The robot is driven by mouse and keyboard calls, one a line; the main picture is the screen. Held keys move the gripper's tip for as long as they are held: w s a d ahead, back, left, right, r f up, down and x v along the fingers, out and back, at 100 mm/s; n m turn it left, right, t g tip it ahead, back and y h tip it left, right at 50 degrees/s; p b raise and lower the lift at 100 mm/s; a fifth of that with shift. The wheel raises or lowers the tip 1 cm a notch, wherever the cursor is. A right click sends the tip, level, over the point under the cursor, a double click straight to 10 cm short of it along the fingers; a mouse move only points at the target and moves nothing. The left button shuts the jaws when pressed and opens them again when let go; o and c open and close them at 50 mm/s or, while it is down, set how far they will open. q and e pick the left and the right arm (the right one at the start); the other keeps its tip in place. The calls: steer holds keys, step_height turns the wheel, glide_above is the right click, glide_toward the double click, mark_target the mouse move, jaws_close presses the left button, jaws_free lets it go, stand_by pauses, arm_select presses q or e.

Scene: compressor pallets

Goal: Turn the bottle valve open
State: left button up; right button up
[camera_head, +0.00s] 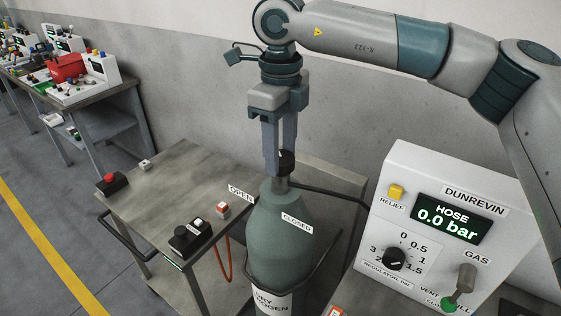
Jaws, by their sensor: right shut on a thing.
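The green-grey gas bottle (283,235) stands upright in front of the metal table, with "OPEN" (241,194) and "CLOSED" (297,223) labels near its neck. Its dark valve knob (287,163) sits on top. My right gripper (279,165) comes down from above, and its fingers are shut on the valve knob. The fingers hide part of the knob, and I cannot tell how far it is turned. My left gripper is not in view.
A white panel marked DUNREVIN (440,225) stands at right, its display (451,217) reading HOSE 0.0 bar. A metal table (180,192) at left carries a red button box (111,184) and a black device (191,238). A bar surrounds the bottle. A cluttered bench (75,90) stands far left.

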steer(key=n+b, duration=0.2)
steer(key=n, duration=0.1)
steer(key=shift+f+n, duration=0.1)
steer(key=shift+n, duration=0.2)
steer(key=n+b, duration=0.1)
steer(key=n, duration=0.1)
steer(key=shift+n, duration=0.4)
steer(key=shift+n+b, duration=0.4)
steer(key=shift+n, duration=0.5)
steer(key=n, duration=0.3)
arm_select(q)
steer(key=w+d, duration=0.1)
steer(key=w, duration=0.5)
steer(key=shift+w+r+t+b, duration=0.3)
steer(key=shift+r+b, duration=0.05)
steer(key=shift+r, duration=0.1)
arm_select(e)
steer(key=shift+r+n, duration=0.2)
steer(key=shift+n, duration=1.1)
steer(key=o, duration=1)
steer(key=shift+o, duration=0.2)
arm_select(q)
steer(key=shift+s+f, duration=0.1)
